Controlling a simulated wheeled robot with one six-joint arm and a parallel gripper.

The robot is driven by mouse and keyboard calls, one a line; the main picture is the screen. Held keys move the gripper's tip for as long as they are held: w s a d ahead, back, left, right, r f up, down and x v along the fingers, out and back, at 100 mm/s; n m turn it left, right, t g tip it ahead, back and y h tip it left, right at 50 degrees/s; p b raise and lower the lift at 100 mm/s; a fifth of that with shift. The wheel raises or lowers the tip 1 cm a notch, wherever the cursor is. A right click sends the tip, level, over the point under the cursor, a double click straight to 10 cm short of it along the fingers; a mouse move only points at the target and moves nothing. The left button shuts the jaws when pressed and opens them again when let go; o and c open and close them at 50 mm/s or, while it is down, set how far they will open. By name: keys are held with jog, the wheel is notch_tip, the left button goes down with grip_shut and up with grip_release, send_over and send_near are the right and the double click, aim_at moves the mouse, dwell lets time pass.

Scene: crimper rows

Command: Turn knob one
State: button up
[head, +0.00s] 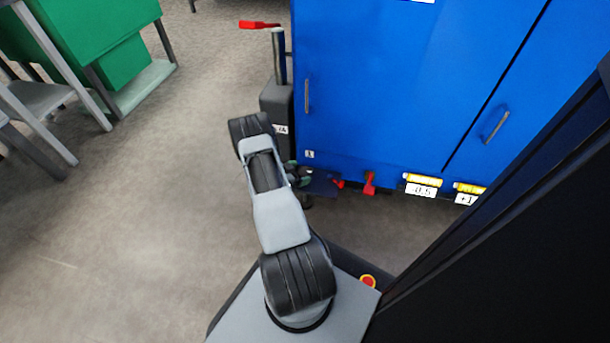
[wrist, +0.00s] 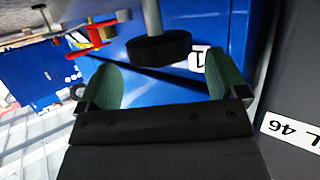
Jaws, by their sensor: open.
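Knob one is a black round knob (wrist: 159,47) on a grey shaft, in the wrist view beside a white label marked 1 (wrist: 200,57). The same label (head: 309,154) shows low on the blue cabinet in the head view, where I cannot clearly make out the knob. My gripper (wrist: 165,77) is open, with its green fingers wide apart and nothing held. In the wrist view the knob lies between and a little beyond the fingertips, seemingly untouched. In the head view my gripper (head: 300,172) is partly hidden by my arm, close to the cabinet's lower edge.
A red handle (head: 370,183) and yellow parts (head: 423,180) with labels line the blue cabinet's (head: 390,90) lower edge. A dark grey post (head: 277,105) with a red lever (head: 259,25) stands beside the cabinet. The floor to the left is clear up to grey chairs (head: 40,110).

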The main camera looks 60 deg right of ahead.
aim_at(305, 172)
jog(key=shift+b+x, duration=0.45)
jog(key=shift+x, duration=1.2)
jog(key=c, duration=0.9)
jog(key=shift+c, duration=0.2)
jog(key=shift+n+t, duration=0.3)
jog(key=shift+t, duration=0.1)
jog(key=n+t+h+p, duration=0.1)
jog(key=n+t, duration=0.1)
jog(key=t, duration=0.1)
jog(key=shift+n+p, duration=0.35)
jog(key=shift+n, duration=0.05)
jog(key=shift+n+t, duration=1.9)
jog(key=shift+t, duration=0.4)
jog(key=shift+n+t, duration=0.3)
